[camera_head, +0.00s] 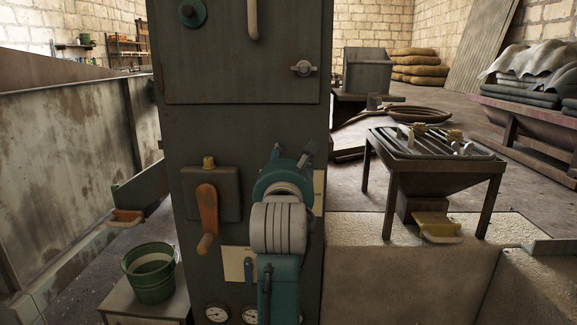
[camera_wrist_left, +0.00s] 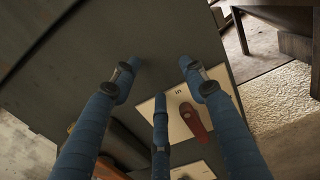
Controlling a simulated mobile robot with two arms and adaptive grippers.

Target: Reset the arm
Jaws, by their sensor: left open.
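My left gripper (camera_head: 289,157) is in front of the dark metal cabinet (camera_head: 240,125), just right of the cabinet's middle in the head view. Its grey wrist and teal arm come up from below. In the left wrist view my left gripper (camera_wrist_left: 158,85) has three blue fingers, spread apart and empty, pointing at the cabinet face. A red lever (camera_wrist_left: 195,120) on a cream plate (camera_wrist_left: 180,103) shows behind the fingers; I cannot tell whether any finger touches the cabinet. My right gripper is not in view.
An orange crank handle (camera_head: 208,212) projects from the cabinet left of my gripper. A cream plate (camera_head: 235,262) and dial gauges (camera_head: 217,312) sit below. A green bucket (camera_head: 150,277) stands lower left. A hopper table (camera_head: 440,165) stands right, over a concrete block (camera_head: 410,270).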

